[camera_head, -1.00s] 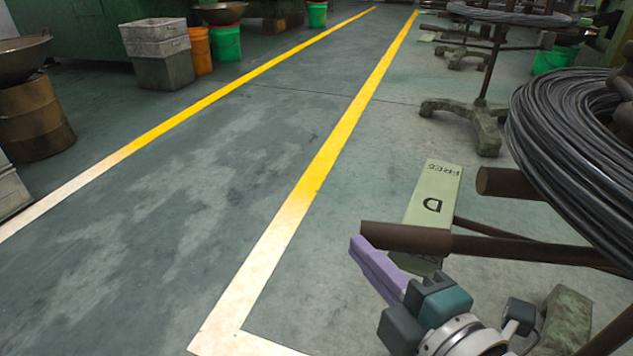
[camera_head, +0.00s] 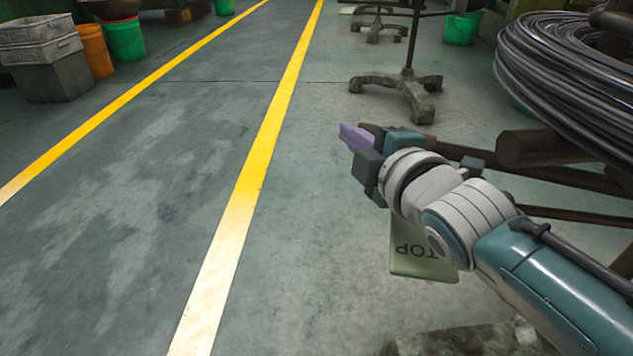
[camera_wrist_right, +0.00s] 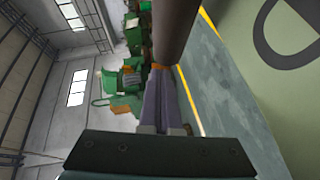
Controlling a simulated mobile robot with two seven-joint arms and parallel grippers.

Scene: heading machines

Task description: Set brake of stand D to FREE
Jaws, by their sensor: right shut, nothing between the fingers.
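The pale green plate of stand D (camera_head: 418,262) shows below my right forearm in the head view. In the right wrist view the plate (camera_wrist_right: 300,100) fills the right side, with part of a large "D". My right gripper (camera_head: 355,137) has lilac fingers that are shut and empty. They lie beside the brown bar (camera_head: 450,150) of the stand. In the right wrist view the bar (camera_wrist_right: 175,30) is just beyond the fingertips (camera_wrist_right: 165,75); I cannot tell whether they touch. My left gripper is out of view.
A large coil of dark wire (camera_head: 565,75) hangs at the upper right, above a thick brown bar (camera_head: 545,148). A mossy stand foot (camera_head: 400,90) is farther back. Bins (camera_head: 45,60) stand at the far left.

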